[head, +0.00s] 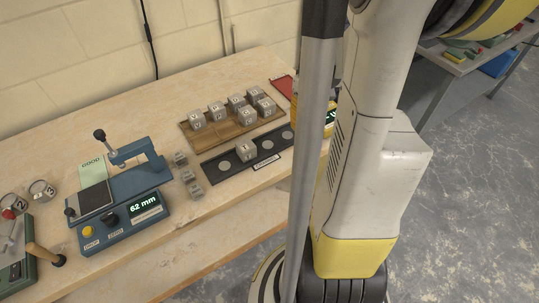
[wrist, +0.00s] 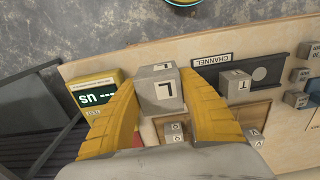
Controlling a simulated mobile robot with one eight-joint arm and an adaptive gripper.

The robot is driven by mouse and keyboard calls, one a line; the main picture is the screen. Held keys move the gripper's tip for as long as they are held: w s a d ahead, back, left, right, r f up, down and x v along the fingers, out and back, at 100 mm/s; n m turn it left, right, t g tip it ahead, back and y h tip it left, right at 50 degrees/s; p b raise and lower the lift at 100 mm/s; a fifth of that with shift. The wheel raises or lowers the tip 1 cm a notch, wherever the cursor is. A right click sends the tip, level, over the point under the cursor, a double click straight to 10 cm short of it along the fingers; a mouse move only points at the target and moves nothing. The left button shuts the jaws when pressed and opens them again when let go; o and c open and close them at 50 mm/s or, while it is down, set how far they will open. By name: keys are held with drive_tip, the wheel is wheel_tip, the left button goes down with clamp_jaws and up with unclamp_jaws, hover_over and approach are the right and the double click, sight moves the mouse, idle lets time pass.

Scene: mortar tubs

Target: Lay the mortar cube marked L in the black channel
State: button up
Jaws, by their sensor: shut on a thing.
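My gripper (wrist: 156,84) is shut on a grey mortar cube marked L (wrist: 164,90) in the wrist view, with a yellow finger on each side of it. The black channel (wrist: 284,62) lies to the right of the held cube, partly hidden by the right finger. In the head view the channel (head: 217,176) shows pale round spots and one cube (head: 246,151) standing in it; this cube also shows in the wrist view (wrist: 235,86), and its letter looks like T. My gripper and the held cube are hidden behind my arm in the head view.
A wooden tray (head: 204,143) with several cubes lies behind the channel. Several small grey blocks (head: 187,175) stand left of it. A blue press reading 62 mm (head: 122,208) is further left. A yellow device with a green display (wrist: 95,99) is left of my gripper.

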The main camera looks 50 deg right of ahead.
drive_tip(key=b, duration=0.4)
hover_over(268, 145)
wheel_tip(268, 145, down, 7)
drive_tip(key=shift+w+f, duration=0.1)
wheel_tip(268, 145, down, 4)
drive_tip(key=shift+r+b, duration=0.1)
drive_tip(key=shift+b, duration=1.15)
drive_tip(key=shift+r, duration=0.1)
drive_tip(key=o, duration=1.3)
drive_tip(key=shift+f, duration=0.2)
drive_tip(key=shift+o, duration=0.2)
